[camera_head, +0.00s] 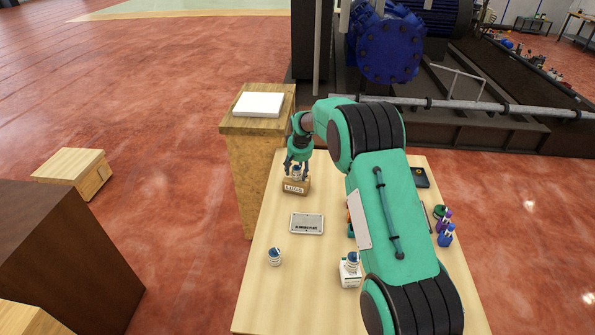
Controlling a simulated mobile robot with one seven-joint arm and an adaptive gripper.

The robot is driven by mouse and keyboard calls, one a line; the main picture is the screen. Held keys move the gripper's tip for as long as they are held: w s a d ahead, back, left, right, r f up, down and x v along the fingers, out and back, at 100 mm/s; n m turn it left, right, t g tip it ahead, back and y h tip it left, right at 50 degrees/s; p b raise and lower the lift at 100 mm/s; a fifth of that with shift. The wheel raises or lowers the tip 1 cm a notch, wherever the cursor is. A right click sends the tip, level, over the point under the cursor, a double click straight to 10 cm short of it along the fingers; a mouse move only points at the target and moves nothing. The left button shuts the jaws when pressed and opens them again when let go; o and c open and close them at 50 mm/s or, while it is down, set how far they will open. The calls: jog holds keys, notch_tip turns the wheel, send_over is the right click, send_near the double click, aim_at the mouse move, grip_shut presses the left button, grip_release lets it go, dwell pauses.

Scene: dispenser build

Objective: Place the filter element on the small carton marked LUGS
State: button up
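The small carton marked LUGS (294,188) is a brown box near the far left edge of the wooden table, its label facing me. My gripper (297,170) points down right above it, with dark fingers on either side of a small white and blue item (297,173), which looks like the filter element. The item is at the carton's top, partly hidden by the fingers. I cannot tell whether it rests on the carton or whether the fingers press on it.
A grey labelled plate (307,223) and a small white-blue canister (274,257) lie nearer on the table (262,302). A white bottle (349,272) stands beside my arm. Purple and blue bottles (445,236) stand at the right. A wooden pedestal (248,160) with a white slab adjoins the left.

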jog(key=v, duration=1.2)
dwell(0.3)
jog(key=shift+r, duration=0.15)
dwell(0.4)
jog(key=shift+d, duration=0.1)
jog(key=s+d+r+m+t, duration=0.1)
jog(key=s+d+r, duration=0.8)
jog(key=s+r, duration=0.4)
jog(key=s+d+r+m, duration=0.1)
jog(key=s+d+r, duration=0.9)
jog(key=s+r, duration=0.3)
jog(key=s+d+r+t, duration=0.1)
jog(key=s+d, duration=0.2)
jog(key=s, duration=0.6)
jog(key=s+d+r, duration=0.1)
jog(key=s+d, duration=0.2)
jog(key=s, duration=0.5)
jog(key=s+d+f, duration=0.2)
jog(key=s, duration=0.7)
jog(key=s+d+f+m+h, duration=0.1)
jog(key=s+d+f, duration=0.1)
jog(key=s, duration=0.7)
jog(key=shift+s+d+f+t, duration=0.2)
jog(key=shift+s+f+t, duration=0.15)
jog(key=shift+f, duration=0.25)
